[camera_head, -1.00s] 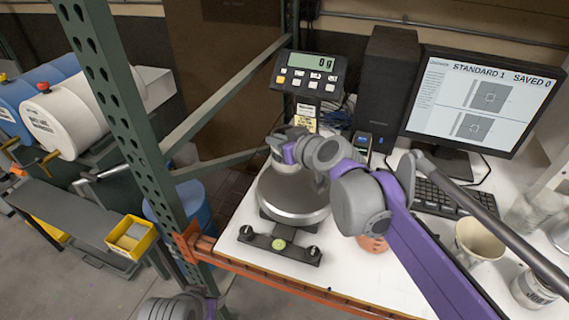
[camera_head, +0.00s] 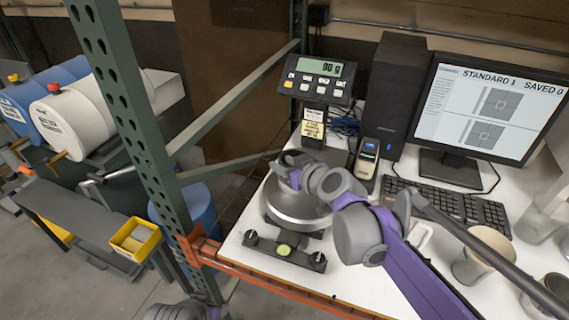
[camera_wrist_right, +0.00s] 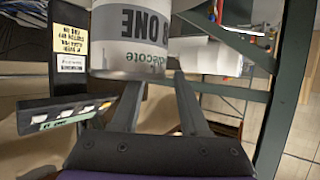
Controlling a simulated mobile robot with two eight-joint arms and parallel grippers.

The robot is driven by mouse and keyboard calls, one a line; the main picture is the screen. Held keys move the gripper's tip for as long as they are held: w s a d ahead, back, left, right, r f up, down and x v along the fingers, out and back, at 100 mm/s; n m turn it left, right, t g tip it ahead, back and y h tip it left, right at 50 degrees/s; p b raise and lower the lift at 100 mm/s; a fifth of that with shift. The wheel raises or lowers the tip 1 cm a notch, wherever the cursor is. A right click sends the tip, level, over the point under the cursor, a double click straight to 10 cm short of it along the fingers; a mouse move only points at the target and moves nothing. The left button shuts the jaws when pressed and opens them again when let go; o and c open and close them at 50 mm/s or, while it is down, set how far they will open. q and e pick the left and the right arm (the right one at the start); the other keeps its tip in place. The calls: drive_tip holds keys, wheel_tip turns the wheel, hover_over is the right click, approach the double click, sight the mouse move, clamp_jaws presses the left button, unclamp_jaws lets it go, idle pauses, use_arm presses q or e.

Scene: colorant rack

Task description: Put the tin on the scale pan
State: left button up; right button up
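The tin (camera_wrist_right: 145,45), white and grey with upside-down printed lettering, fills the top middle of the right wrist view. In the head view it is mostly hidden by my right gripper. The round silver scale pan (camera_head: 293,218) sits on the bench, and my right gripper (camera_head: 290,163) is over its far part. In the wrist view, the two fingers (camera_wrist_right: 160,85) stand apart at the tin's edge, their tips partly hidden there. I cannot see the tin's base. The scale display (camera_head: 320,67) reads what looks like 90 g.
A monitor (camera_head: 488,105), keyboard (camera_head: 450,203) and black speaker-like box (camera_head: 396,95) stand behind and right of the scale. A handheld device (camera_head: 367,160) is close beside my right gripper. A cup (camera_head: 478,255) stands at right. A green rack post (camera_head: 135,130) rises at left.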

drive_tip(key=p+v, duration=0.1)
drive_tip(key=v, duration=1.1)
drive_tip(key=s+d+f+m+g+h, duration=0.1)
drive_tip(key=s+d+f+m+h, duration=0.1)
drive_tip(key=s+d+f, duration=0.3)
drive_tip(key=s+d+f+m+g+h, duration=0.2)
drive_tip(key=s+d+f, duration=0.3)
drive_tip(key=s+f, duration=0.3)
drive_tip(key=s+d+f+m+g+h, duration=0.2)
drive_tip(key=s+d+f+h, duration=0.1)
drive_tip(key=s+d+f, duration=0.2)
drive_tip(key=shift+s+d+f+m, duration=0.1)
drive_tip(key=shift+s+f+m, duration=0.15)
drive_tip(key=shift+f, duration=0.45)
drive_tip(key=shift+s+f+m, duration=0.15)
drive_tip(key=shift+s+f, duration=0.25)
drive_tip(key=shift+f, duration=0.3)
drive_tip(key=shift+w, duration=0.1)
